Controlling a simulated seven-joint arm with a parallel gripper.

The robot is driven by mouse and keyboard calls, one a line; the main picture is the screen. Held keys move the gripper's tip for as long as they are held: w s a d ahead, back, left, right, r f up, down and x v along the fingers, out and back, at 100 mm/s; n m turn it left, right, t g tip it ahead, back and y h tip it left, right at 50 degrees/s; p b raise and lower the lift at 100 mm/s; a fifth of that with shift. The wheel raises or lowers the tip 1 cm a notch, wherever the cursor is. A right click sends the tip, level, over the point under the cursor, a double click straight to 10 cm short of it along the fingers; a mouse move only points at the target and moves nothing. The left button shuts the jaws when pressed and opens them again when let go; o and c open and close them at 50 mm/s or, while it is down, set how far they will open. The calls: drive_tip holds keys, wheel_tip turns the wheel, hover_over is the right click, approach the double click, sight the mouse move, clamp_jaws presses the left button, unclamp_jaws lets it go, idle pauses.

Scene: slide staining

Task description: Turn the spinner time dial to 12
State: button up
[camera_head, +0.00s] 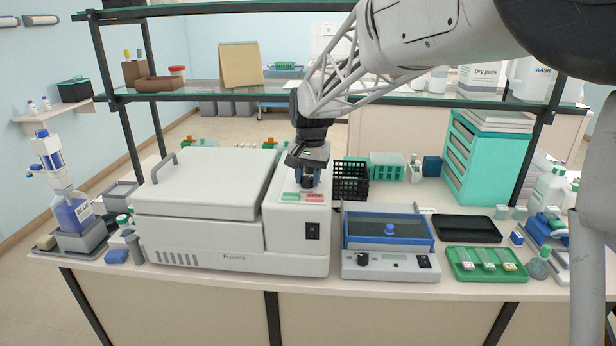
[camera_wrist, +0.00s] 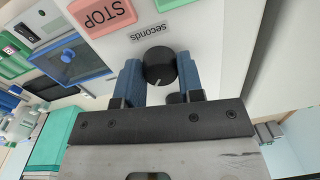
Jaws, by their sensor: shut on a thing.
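The spinner (camera_head: 205,190) is a large white machine with a shut lid and a control panel on its right side. The black time dial (camera_wrist: 160,62) sits on that panel beside the upside-down word "seconds" in the wrist view. A pale pointer line shows on its lower part there; no number 12 is readable. My gripper (camera_wrist: 160,80) has its blue fingers closed on the dial from both sides. In the head view my gripper (camera_head: 308,179) points down over the upper panel and partly hides the dial. A second dark round part (camera_wrist: 176,98) shows near my gripper's base.
On the panel are a green button (camera_head: 290,196), a red STOP button (camera_head: 314,198) and a black switch (camera_head: 312,231). A black basket (camera_head: 350,181) stands just behind on the right. A blue-framed device (camera_head: 388,240) with its own knob stands right of the spinner.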

sight(310, 179)
drive_tip(key=shift+m, duration=0.8)
drive_tip(key=o, duration=0.9)
drive_tip(key=shift+r, duration=0.1)
drive_tip(key=shift+s+d+r, duration=0.1)
drive_tip(key=shift+r, duration=1.8)
drive_tip(key=shift+d+r, duration=0.1)
drive_tip(key=shift+r, duration=1.8)
